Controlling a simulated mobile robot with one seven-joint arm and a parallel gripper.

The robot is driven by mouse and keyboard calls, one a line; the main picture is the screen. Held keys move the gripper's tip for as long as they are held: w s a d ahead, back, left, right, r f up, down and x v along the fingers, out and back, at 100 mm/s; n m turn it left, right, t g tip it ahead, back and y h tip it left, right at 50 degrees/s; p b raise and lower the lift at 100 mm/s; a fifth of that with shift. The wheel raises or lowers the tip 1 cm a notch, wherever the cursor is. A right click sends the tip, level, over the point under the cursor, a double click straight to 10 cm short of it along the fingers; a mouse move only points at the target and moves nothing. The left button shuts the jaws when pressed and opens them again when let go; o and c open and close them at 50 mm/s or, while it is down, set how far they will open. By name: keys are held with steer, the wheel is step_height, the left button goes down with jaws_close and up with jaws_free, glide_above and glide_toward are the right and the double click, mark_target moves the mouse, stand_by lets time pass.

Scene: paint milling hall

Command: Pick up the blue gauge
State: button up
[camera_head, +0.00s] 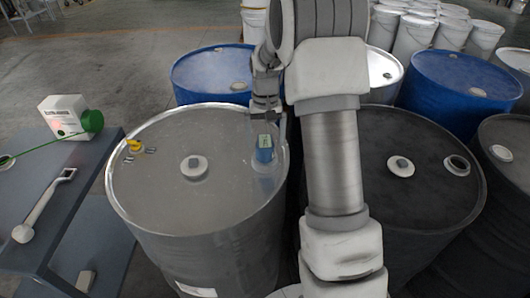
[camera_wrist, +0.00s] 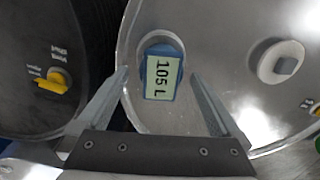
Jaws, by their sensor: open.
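The blue gauge (camera_head: 265,151) stands on the top of a grey steel drum (camera_head: 215,211), near its right rim. In the wrist view the blue gauge (camera_wrist: 162,72) has a pale green label reading "105 L" and lies ahead of and between my fingertips. My gripper (camera_wrist: 160,90) is open, with one finger on either side and nothing held. In the head view my gripper (camera_head: 266,115) hangs just above the gauge. The gauge's lower end, where it meets the drum top, is not clear.
The drum top also bears a white cap (camera_head: 194,167) and a yellow fitting (camera_head: 134,146). A dark drum (camera_head: 425,205) stands close on the right, blue drums (camera_head: 212,72) behind.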

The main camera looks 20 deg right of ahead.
step_height(320, 180, down, 4)
steer(key=shift+a+f, duration=0.1)
steer(key=shift+f, duration=0.15)
steer(key=shift+c, duration=0.3)
steer(key=c, duration=1.4)
steer(key=shift+r, duration=0.5)
steer(key=r, duration=0.3)
steer(key=shift+s+d+r, duration=0.1)
steer(key=shift+d+r, duration=0.1)
steer(key=shift+r, duration=0.15)
steer(key=s+d+r, duration=0.6)
steer(key=s+d, duration=0.1)
steer(key=d, duration=0.1)
steer(key=r+p, duration=0.6)
steer(key=r, duration=0.1)
steer(key=r+p, duration=0.3)
steer(key=r, duration=0.1)
steer(key=shift+s+d+r, duration=0.1)
steer(key=shift+s+r, duration=0.1)
steer(key=shift+s, duration=0.15)
